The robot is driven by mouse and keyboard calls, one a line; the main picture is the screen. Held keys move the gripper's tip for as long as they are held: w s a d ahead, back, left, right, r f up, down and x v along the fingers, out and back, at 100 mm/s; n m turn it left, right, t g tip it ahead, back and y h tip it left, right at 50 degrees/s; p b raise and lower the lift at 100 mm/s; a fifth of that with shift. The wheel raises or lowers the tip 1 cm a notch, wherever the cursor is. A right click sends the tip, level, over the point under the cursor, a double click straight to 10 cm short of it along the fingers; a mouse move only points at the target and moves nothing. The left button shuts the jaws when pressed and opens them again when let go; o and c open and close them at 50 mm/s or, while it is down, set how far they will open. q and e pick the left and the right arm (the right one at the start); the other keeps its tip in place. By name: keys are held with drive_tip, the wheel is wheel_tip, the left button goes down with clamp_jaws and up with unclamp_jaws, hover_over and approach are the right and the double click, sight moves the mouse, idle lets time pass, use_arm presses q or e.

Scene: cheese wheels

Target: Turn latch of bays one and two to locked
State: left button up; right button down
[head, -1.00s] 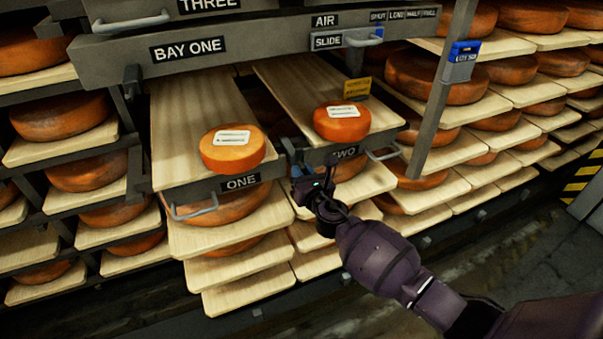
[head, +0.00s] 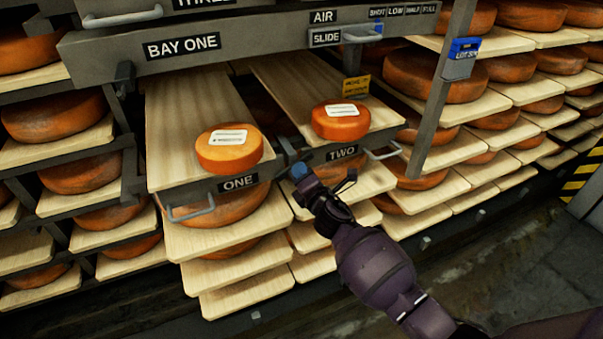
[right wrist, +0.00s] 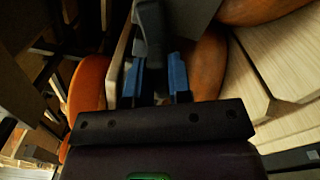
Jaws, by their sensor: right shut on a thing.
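The tray front marked ONE (head: 238,183) and the tray front marked TWO (head: 342,153) stand side by side under the BAY ONE beam. A dark latch (head: 284,148) sits at the gap between them. My right gripper (head: 299,171) is at the lower end of this latch. In the right wrist view the blue fingers (right wrist: 156,82) are shut on the dark latch lever (right wrist: 151,30). The gripper hides part of the latch in the head view, and I cannot tell its exact turn. My left gripper is not in view.
An orange cheese wheel (head: 229,154) lies on board one and another (head: 340,124) on board two. Grey handles (head: 190,212) stick out from the tray fronts. A grey post (head: 440,100) stands to the right. Open floor (head: 480,240) lies at the lower right.

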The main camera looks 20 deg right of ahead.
drive_tip(key=m, duration=0.3)
drive_tip(key=shift+f+m, duration=0.1)
drive_tip(key=shift+m, duration=0.9)
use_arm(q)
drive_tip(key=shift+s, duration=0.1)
use_arm(e)
drive_tip(key=shift+f+m, duration=0.1)
drive_tip(key=shift+m, duration=0.2)
drive_tip(key=c, duration=1)
unclamp_jaws()
drive_tip(key=shift+c, duration=0.2)
use_arm(q)
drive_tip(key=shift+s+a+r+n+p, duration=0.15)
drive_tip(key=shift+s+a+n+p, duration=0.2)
drive_tip(key=shift+p, duration=0.9)
use_arm(e)
drive_tip(key=s, duration=1.1)
drive_tip(key=shift+d, duration=0.2)
